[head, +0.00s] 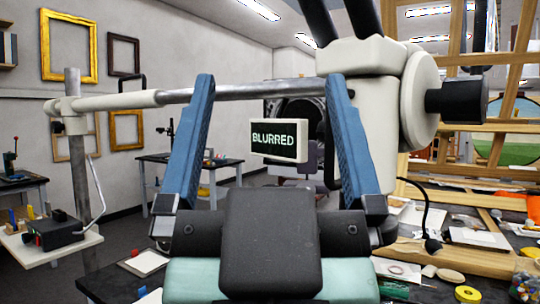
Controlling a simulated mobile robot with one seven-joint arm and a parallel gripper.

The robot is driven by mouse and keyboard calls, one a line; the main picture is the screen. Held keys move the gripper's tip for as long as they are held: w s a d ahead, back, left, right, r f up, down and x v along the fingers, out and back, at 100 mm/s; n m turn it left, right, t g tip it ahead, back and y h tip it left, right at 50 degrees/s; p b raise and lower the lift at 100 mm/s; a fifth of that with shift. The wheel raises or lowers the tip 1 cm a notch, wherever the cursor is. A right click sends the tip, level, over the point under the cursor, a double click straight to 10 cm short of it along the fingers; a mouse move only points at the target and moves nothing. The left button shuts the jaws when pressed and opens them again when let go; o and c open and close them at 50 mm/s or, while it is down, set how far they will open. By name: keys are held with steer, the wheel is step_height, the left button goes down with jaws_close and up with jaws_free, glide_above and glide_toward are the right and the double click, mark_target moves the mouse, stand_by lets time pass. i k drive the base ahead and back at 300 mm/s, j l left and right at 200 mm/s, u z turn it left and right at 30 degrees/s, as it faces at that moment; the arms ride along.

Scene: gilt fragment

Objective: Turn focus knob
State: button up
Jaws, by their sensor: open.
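The focus knob (456,98) is a black cylinder on the right side of the cream microscope head (372,125), at the upper right of the head view. A pale round housing (420,100) sits between knob and head. A small display (279,141) reads "BLURRED". My gripper (269,82) has two blue fingers spread wide, pointing up, with nothing held between them. It is left of the knob and apart from it in the picture. Its right finger overlaps part of the microscope head. The depth between finger and head is hard to tell.
A grey horizontal bar (250,91) runs from the microscope to an upright post (85,170) at left. A wooden frame (500,127) stands behind the knob. The bench (500,285) at lower right holds papers and small items. A black box (52,232) sits on a shelf at left.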

mark_target(462, 100)
steer(key=i+l+z, duration=0.1)
steer(key=l, duration=0.3)
steer(key=i+l, duration=0.1)
steer(key=l, duration=0.3)
steer(key=i+l+z, duration=0.15)
steer(key=l, duration=0.25)
steer(key=i+l+z, duration=0.1)
steer(key=l, duration=0.3)
